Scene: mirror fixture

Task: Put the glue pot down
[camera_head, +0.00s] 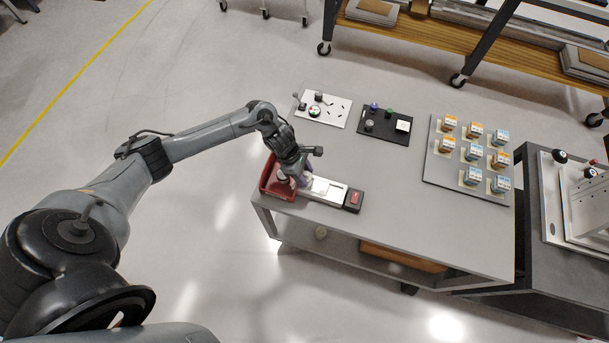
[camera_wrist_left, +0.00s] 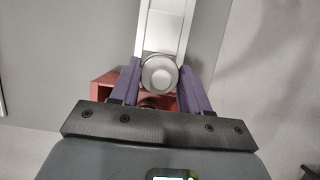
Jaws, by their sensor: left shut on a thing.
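The glue pot (camera_wrist_left: 160,74) shows in the left wrist view as a round, pale grey top between the two purple fingers. My left gripper (camera_wrist_left: 156,88) is shut on it. In the head view my left gripper (camera_head: 300,180) points down at the front left corner of the grey table (camera_head: 386,220), by the red bin (camera_head: 268,180) and the left end of a long pale fixture (camera_head: 330,190). The gripper hides much of the pot there. I cannot tell whether the pot's bottom touches anything. My right gripper is not in view.
Behind stand a white board (camera_head: 335,112) with small parts and a black board (camera_head: 375,133) with knobs. A grey tray (camera_head: 437,170) with several small boxes lies at the right. A black block with a red top (camera_head: 354,200) ends the fixture. The table's middle is clear.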

